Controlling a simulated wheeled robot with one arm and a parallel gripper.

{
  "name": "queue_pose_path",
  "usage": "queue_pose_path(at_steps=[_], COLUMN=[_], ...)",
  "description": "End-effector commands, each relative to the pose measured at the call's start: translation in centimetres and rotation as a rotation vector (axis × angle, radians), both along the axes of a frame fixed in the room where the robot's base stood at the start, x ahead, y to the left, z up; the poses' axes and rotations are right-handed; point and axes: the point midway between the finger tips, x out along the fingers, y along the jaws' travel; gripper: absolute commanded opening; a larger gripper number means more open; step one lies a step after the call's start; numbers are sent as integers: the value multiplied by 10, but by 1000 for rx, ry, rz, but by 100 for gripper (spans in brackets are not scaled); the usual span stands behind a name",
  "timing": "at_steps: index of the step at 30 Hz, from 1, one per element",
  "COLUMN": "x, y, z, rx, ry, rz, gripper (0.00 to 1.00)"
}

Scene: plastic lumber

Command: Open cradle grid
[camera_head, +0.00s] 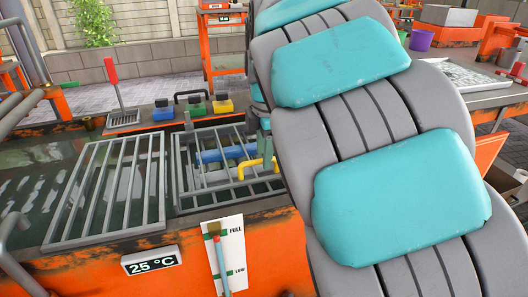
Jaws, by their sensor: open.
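A grey barred cradle grid (200,190) lies over a dark tank opening in the orange bench. A yellow handle (256,166) stands at its right side, and a blue bar (222,154) shows among its bars. My gripper (265,152) is at the grid's right edge, close to the yellow handle. It is open, partly hidden behind my large grey and teal arm. Whether it touches the handle I cannot tell. A second flat grey grid (108,190) lies over the tank to the left.
Blue, green and yellow blocks (194,106) stand behind the tank. A red-handled tool (114,84) stands at back left. A temperature display (151,260) and level gauge (227,257) are on the front. My arm hides the right side of the bench.

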Motion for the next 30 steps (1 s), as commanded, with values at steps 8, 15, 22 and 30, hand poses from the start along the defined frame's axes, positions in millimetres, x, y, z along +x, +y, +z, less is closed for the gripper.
queue_pose_path(at_steps=[8, 15, 22, 30], x=[1, 1, 1, 1], y=[0, 0, 0, 0], z=[-6, -6, -6, -5], rx=[-1, 0, 0, 0], ry=[2, 1, 1, 1], rz=[0, -1, -1, -1], gripper=[47, 24, 0, 0])
